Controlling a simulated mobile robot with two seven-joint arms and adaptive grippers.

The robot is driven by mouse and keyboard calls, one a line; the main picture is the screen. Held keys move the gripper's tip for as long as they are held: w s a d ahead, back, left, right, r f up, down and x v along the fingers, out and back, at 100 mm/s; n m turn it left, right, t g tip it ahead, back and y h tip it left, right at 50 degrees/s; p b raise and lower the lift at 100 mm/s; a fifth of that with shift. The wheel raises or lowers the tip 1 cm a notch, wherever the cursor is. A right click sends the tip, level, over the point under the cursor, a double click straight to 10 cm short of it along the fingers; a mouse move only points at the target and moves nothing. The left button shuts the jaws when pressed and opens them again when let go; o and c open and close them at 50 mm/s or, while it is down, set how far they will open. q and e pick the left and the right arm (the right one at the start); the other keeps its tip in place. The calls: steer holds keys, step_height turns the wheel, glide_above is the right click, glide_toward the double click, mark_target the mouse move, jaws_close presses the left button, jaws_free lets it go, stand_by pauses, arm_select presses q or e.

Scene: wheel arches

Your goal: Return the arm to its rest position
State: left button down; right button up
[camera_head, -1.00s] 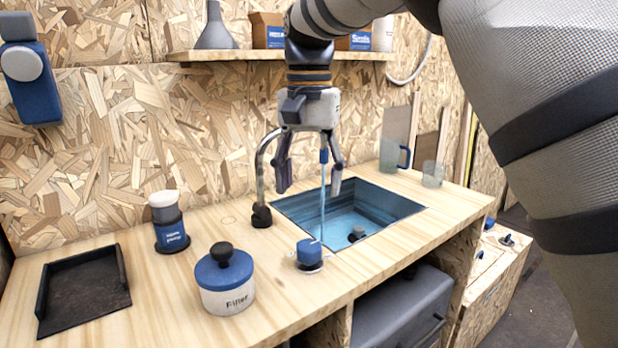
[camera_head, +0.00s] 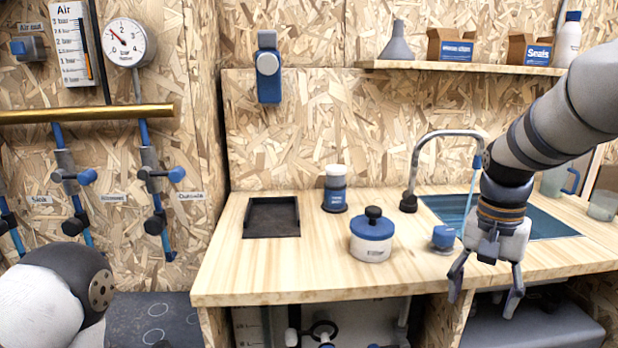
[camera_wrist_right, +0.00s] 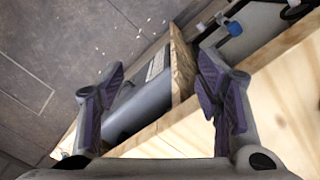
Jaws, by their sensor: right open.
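My right gripper (camera_head: 487,284) is open and empty, pointing down at the front edge of the wooden worktop (camera_head: 310,282) in the head view. My right arm comes in from the right and hides part of the sink (camera_head: 545,222). In the right wrist view the two purple-padded fingers of this gripper (camera_wrist_right: 160,105) stand wide apart, with the worktop edge and a grey box (camera_wrist_right: 140,104) below between them. At the lower left of the head view a rounded white and dark part of my own body shows. My left gripper is not in view.
A blue-lidded filter pot (camera_head: 371,240), a blue and white jar (camera_head: 335,190) and a black tray (camera_head: 272,217) stand on the worktop. A curved tap (camera_head: 414,165) and blue knob (camera_head: 444,237) are by the sink. Wall pipes with blue valves (camera_head: 152,175) are at left.

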steer(key=s+a+f+n+g, duration=0.1)
steer(key=s+f+n, duration=0.1)
steer(key=s+f, duration=0.85)
steer(key=s+a+f+n, duration=0.15)
steer(key=s+f, duration=0.55)
steer(key=f, duration=0.7)
steer(key=s+a+f+n, duration=0.1)
steer(key=s+n, duration=0.1)
steer(key=s, duration=0.7)
steer(key=s+a+f+n, duration=0.2)
steer(key=s, duration=0.7)
steer(key=shift+s+a, duration=0.2)
steer(key=shift+s, duration=0.1)
